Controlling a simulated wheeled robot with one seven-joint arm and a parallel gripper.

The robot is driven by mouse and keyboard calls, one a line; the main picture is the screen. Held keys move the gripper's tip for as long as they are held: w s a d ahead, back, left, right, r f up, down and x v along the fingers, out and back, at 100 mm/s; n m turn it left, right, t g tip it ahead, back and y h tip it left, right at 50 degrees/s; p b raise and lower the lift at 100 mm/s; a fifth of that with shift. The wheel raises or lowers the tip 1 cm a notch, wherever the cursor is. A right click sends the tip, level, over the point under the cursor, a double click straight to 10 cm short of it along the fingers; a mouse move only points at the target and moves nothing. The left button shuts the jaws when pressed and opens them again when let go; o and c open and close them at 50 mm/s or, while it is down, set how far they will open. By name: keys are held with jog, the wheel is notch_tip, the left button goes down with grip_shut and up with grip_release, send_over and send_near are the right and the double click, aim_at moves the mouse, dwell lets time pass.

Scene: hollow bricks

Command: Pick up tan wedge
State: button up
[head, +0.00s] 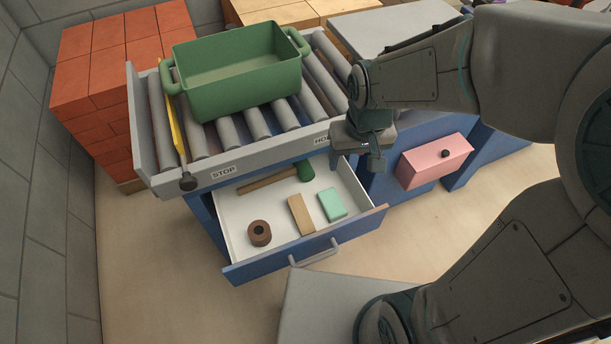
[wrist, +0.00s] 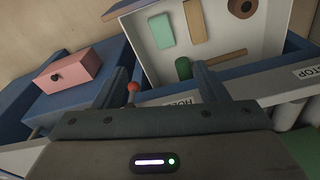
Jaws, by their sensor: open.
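The tan wedge (head: 301,214) lies in the open white-lined drawer (head: 236,231), between a brown ring and a mint block. In the wrist view the tan wedge (wrist: 195,21) shows near the top, with nothing on it. My gripper (head: 372,163) is above the drawer's back right corner, up and to the right of the wedge and apart from it. In the wrist view my gripper's two fingers (wrist: 165,88) stand wide apart with nothing held between them.
The drawer also holds the brown ring (head: 259,232), the mint block (head: 332,204) and a green-headed mallet (head: 304,171). A green bin (head: 240,80) stands on the rollers above. A pink drawer (head: 434,161) juts out at right. Red bricks (head: 105,80) are stacked at left.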

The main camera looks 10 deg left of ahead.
jog(key=a+f+n+g+b, duration=0.1)
jog(key=a+f+b, duration=0.2)
jog(key=a+f, duration=0.35)
jog(key=a+f+n+b, duration=0.2)
jog(key=a+f+b, duration=0.15)
jog(key=f, duration=0.55)
jog(key=b, duration=0.1)
send_over(304, 220)
notch_tip(304, 220, down, 9)
jog(key=shift+a+r, duration=0.1)
jog(key=shift+r, duration=0.1)
jog(key=shift+f+b, duration=0.95)
jog(key=shift+f, duration=2.15)
jog(key=c, duration=1.1)
